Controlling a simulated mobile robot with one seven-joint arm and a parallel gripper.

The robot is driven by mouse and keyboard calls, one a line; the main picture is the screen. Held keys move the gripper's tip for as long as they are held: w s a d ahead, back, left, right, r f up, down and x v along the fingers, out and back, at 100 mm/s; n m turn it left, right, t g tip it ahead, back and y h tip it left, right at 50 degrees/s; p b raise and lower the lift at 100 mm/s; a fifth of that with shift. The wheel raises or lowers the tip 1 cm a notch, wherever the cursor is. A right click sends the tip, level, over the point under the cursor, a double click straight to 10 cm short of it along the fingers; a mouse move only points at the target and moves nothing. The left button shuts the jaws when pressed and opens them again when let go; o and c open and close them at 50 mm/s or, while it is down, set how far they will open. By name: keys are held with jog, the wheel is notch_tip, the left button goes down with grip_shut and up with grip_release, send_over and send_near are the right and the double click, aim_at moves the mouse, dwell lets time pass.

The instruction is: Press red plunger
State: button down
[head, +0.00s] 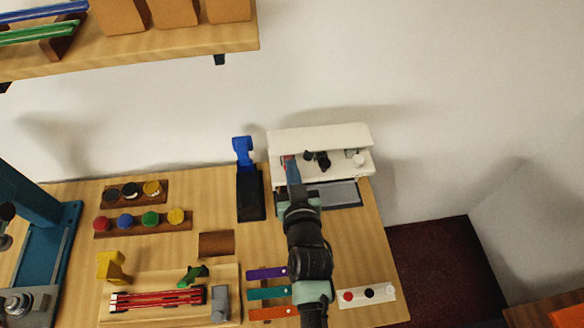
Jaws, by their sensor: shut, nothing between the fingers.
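A white dispenser (320,136) stands at the back of the counter against the wall. The red plunger (284,163) is at its left end, and only a thin strip of red shows beside my gripper. A black plunger (323,162) is in the middle and a white plunger (357,159) is at the right. My gripper (291,162) is shut and empty, with its blue-grey fingers over or just in front of the red plunger. I cannot tell whether they touch it. A grey tray (335,193) lies under the dispenser, partly hidden by my arm.
A blue-handled black tool (247,180) stands close left of the dispenser. Racks of coloured pots (142,221) and a board with red rods (165,298) lie left. A card with red, black and white dots (366,296) lies right of my arm. A shelf (130,45) overhangs top left.

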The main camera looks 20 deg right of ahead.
notch_tip(320, 180, down, 3)
jog(key=b, duration=0.2)
jog(key=shift+r+b, duration=0.15)
jog(key=shift+b, duration=0.2)
jog(key=shift+r, duration=0.1)
jog(key=s+a+r, duration=0.2)
jog(key=s+r, duration=0.4)
jog(key=s, duration=0.3)
jog(key=shift+s+a+r+p, duration=0.15)
jog(key=shift+a+r+p, duration=0.05)
jog(key=shift+a+p, duration=0.1)
dwell(0.9)
